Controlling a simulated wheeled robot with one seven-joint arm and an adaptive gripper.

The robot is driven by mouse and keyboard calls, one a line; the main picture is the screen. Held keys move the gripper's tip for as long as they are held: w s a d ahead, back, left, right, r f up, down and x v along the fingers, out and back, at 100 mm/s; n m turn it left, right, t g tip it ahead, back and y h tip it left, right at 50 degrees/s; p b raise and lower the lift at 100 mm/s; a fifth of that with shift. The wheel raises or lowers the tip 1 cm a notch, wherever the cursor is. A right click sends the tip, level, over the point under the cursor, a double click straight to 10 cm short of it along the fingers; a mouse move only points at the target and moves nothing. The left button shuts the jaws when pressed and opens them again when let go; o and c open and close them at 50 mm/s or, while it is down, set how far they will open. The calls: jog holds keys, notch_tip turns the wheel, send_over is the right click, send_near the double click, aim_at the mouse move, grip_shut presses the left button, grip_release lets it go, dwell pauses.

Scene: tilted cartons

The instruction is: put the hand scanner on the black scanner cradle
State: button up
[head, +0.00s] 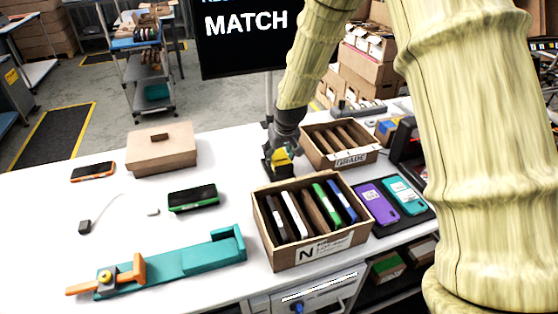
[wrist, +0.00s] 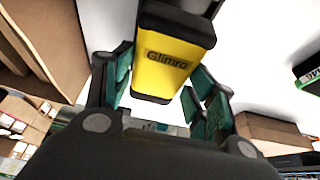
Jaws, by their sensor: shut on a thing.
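The hand scanner is a yellow block with black ends, marked "Glimro", in the wrist view (wrist: 172,62); a small yellow part of it also shows in the head view (head: 281,155). My gripper (head: 279,162) is shut on it, with teal finger pads on both sides in the wrist view (wrist: 160,80). It is behind the front carton, left of the rear carton. A dark upright stand (head: 406,140) at the table's right may be the black scanner cradle; my arm partly hides it, so I cannot tell for sure.
An open carton marked N (head: 318,250) holds several phones. A carton marked GRADE (head: 352,160) stands behind it. Two phones lie on a dark mat (head: 405,215) at right. A closed box (head: 162,155), a green-edged device (head: 192,198) and a teal fixture (head: 185,262) are left.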

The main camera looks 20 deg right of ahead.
aim_at(280, 158)
jog(key=shift+f, duration=1.6)
jog(key=o, duration=0.9)
jog(key=shift+f, duration=0.1)
jog(key=shift+b+v, duration=0.6)
jog(key=shift+v, duration=5.5)
jog(key=shift+w, duration=0.1)
